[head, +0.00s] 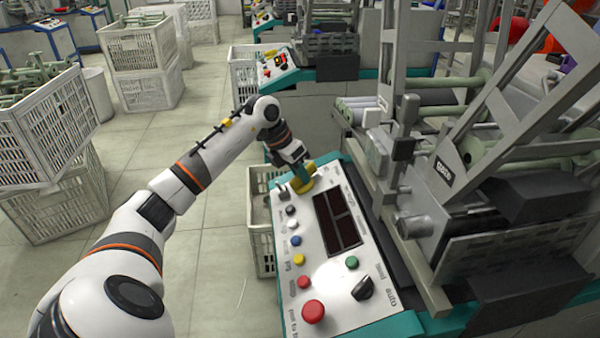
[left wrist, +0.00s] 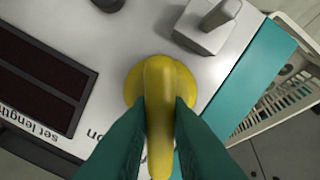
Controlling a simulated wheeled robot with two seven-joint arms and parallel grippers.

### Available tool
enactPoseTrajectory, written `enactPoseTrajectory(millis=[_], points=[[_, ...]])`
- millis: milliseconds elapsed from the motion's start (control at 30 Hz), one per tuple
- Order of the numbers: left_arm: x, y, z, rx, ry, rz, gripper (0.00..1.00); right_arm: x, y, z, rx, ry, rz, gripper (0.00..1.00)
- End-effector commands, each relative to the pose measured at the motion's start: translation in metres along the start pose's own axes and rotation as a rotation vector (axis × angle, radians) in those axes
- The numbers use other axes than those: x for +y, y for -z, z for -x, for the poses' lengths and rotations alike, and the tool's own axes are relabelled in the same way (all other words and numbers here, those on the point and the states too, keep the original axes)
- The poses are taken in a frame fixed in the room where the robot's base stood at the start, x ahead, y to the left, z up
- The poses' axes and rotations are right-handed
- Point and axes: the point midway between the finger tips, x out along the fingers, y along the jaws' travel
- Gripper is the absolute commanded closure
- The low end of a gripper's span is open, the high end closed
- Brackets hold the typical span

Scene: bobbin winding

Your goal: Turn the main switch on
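The main switch (head: 304,186) is a yellow rotary knob at the far end of the white control panel (head: 325,262). In the left wrist view the yellow knob (left wrist: 160,85) has a round base and a raised bar handle. My left gripper (head: 303,173) reaches down onto it from above. Its two teal fingers (left wrist: 160,118) lie against both sides of the bar, with no clear gap showing. The bar points toward the bottom of the wrist picture. Printed letters beside the knob are partly hidden by the fingers. My right gripper is not in view.
A grey lever block (left wrist: 207,22) sits close to the knob. The panel also has a dark display (head: 338,222), a red button (head: 313,311) and a black selector (head: 362,288). Machine frames rise at the right. A white crate (head: 262,240) stands beside the panel.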

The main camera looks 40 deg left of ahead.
Motion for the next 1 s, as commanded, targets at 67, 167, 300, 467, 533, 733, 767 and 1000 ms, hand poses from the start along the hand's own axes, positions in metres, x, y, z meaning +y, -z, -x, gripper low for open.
enactPoseTrajectory(millis=[67,167,300,467,533,733,767,1000], points=[[0.000,0.000,0.000,0.000,0.001,0.000,1.00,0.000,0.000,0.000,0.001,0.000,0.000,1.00],[0.000,0.000,0.000,0.000,0.001,0.000,1.00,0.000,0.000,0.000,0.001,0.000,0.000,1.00],[0.000,0.000,0.001,0.000,0.001,-0.012,1.00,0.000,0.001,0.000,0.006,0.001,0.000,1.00],[0.000,0.000,0.002,-0.001,0.003,-0.062,1.00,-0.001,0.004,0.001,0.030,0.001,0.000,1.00],[0.000,0.000,0.002,-0.001,0.002,-0.100,1.00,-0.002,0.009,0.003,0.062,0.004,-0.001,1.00],[0.002,0.000,0.003,-0.001,0.002,-0.253,1.00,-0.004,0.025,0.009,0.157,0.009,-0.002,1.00],[0.002,0.000,0.003,-0.001,0.002,-0.280,1.00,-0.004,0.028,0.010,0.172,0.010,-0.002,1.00],[0.004,-0.001,0.002,-0.001,-0.001,-0.507,1.00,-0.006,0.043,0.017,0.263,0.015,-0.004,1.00]])
